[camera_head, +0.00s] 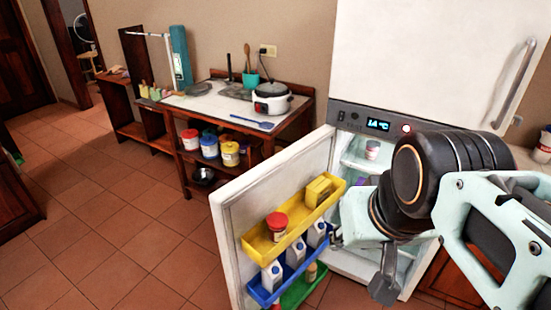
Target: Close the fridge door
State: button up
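The lower fridge door (232,222) stands wide open, swung out to the left of the fridge body, with its inner side facing me. It carries a yellow shelf (253,238) with a red-lidded jar and a yellow item, a blue shelf (262,297) with white cartons, and a green shelf below. The upper fridge door (430,65) is shut. My gripper (362,258) is in front of the open fridge interior, just right of the door shelves. Its fingers look spread and empty; whether one touches the shelf edge, I cannot tell. My arm hides part of the interior.
A wooden counter (222,105) with a pot (271,99), a blue spatula and several jars stands behind the door. The tiled floor (120,225) left of the door is clear. Another counter is at the right edge, partly hidden by my arm.

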aim_at(240, 209)
jog(key=j+z, duration=0.2)
jog(key=j, duration=0.3)
jog(key=k+j+z, duration=0.1)
jog(key=j+z, duration=0.15)
jog(key=j, duration=0.2)
jog(key=k+j+z, duration=0.2)
jog(key=j, duration=0.3)
jog(key=i+j+z, duration=0.1)
jog(key=j+z, duration=0.25)
jog(key=j, duration=0.4)
jog(key=i+j+z, duration=0.15)
jog(key=j, duration=0.2)
jog(key=j+z, duration=0.2)
jog(key=j, duration=0.2)
jog(key=i+j+z, duration=0.1)
jog(key=j, duration=0.25)
jog(key=i+j+z, duration=0.1)
jog(key=i+j, duration=0.15)
jog(key=j, duration=0.15)
jog(key=j+z, duration=0.4)
jog(key=j, duration=0.45)
jog(key=j+u, duration=0.25)
jog(key=i+l, duration=0.05)
